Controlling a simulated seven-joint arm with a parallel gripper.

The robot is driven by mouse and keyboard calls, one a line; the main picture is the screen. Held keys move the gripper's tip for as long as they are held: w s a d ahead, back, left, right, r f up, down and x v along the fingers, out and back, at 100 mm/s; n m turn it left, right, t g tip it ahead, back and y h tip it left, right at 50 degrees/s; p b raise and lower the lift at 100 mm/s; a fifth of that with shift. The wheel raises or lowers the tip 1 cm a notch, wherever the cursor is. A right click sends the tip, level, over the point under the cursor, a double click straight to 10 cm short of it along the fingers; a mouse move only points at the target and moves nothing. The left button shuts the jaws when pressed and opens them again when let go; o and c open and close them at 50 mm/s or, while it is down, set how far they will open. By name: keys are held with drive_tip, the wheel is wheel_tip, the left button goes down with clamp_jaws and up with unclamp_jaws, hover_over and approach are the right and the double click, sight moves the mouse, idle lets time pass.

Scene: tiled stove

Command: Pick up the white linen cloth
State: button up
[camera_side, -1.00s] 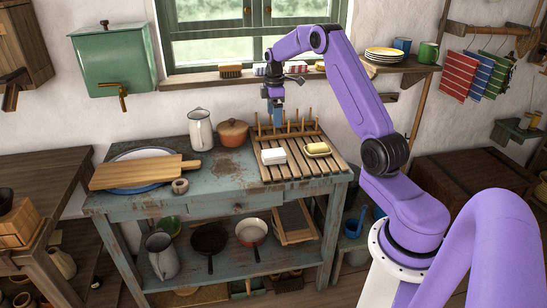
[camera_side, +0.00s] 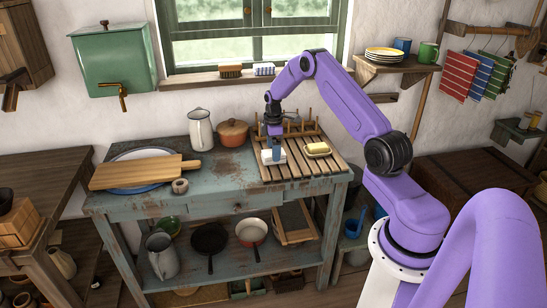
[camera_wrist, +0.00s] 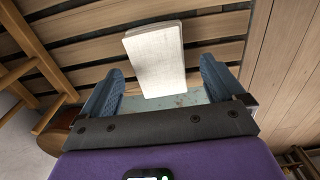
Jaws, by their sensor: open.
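The white linen cloth (camera_side: 267,158) is a small folded white block lying on the slatted wooden rack (camera_side: 300,170) on the blue worktable. In the wrist view the cloth (camera_wrist: 156,58) shows its woven top, lying ahead of and between my two blue fingers. My gripper (camera_side: 276,152) is open and low over the rack at the cloth, covering part of it in the side view. In the wrist view my gripper (camera_wrist: 158,88) has its fingers apart, with visible gaps to the cloth. I cannot tell the exact height of the fingertips above the slats.
A butter-coloured block on a small dish (camera_side: 318,149) sits just right of the cloth. Wooden pegs (camera_side: 301,122) stand at the rack's back.

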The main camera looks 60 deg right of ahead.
drive_tip(key=shift+f, duration=1.25)
drive_tip(key=c, duration=1.2)
drive_tip(key=shift+o, duration=0.2)
drive_tip(key=shift+r, duration=0.1)
drive_tip(key=shift+r, duration=0.5)
wheel_tip(320, 180, up, 2)
drive_tip(key=shift+r, duration=0.2)
drive_tip(key=s+a+r, duration=0.7)
drive_tip(key=s+r, duration=0.2)
drive_tip(key=s, duration=0.3)
drive_tip(key=shift+r, duration=0.2)
drive_tip(key=shift+s, duration=0.1)
